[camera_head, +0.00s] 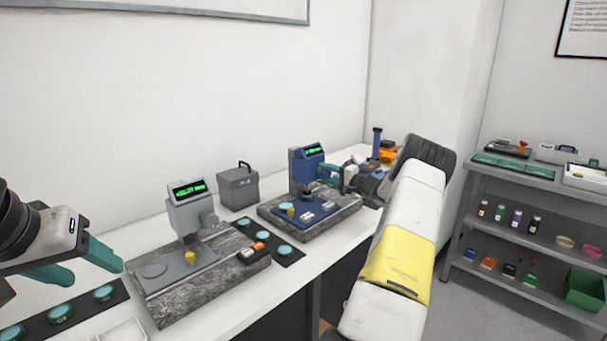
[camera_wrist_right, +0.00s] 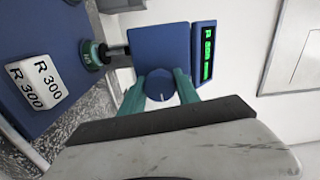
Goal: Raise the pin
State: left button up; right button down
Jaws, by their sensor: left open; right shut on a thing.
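A blue gauge (camera_head: 308,165) with a green-lit display stands on a granite base. In the right wrist view its blue body (camera_wrist_right: 160,40) and round blue side knob (camera_wrist_right: 159,86) with a white mark are close. My right gripper (camera_head: 338,174) is shut on this knob, one teal finger on each side (camera_wrist_right: 160,90). A dark pin (camera_wrist_right: 110,52) sticks out from the body towards a teal round piece (camera_wrist_right: 91,54); whether they touch is unclear. My left gripper (camera_head: 85,266) is open and empty at the left, above the table.
Blocks marked R 300 (camera_wrist_right: 38,82) lie by the blue gauge. A grey box (camera_head: 238,188) stands behind. Shelves (camera_head: 510,178) stand at right.

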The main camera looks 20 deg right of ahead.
jog(key=m, duration=0.5)
jog(key=shift+m, duration=0.3)
jog(key=m, duration=1.3)
jog(key=shift+m, duration=0.3)
jog(key=c, duration=0.9)
grip_release()
jog(key=shift+s, duration=0.1)
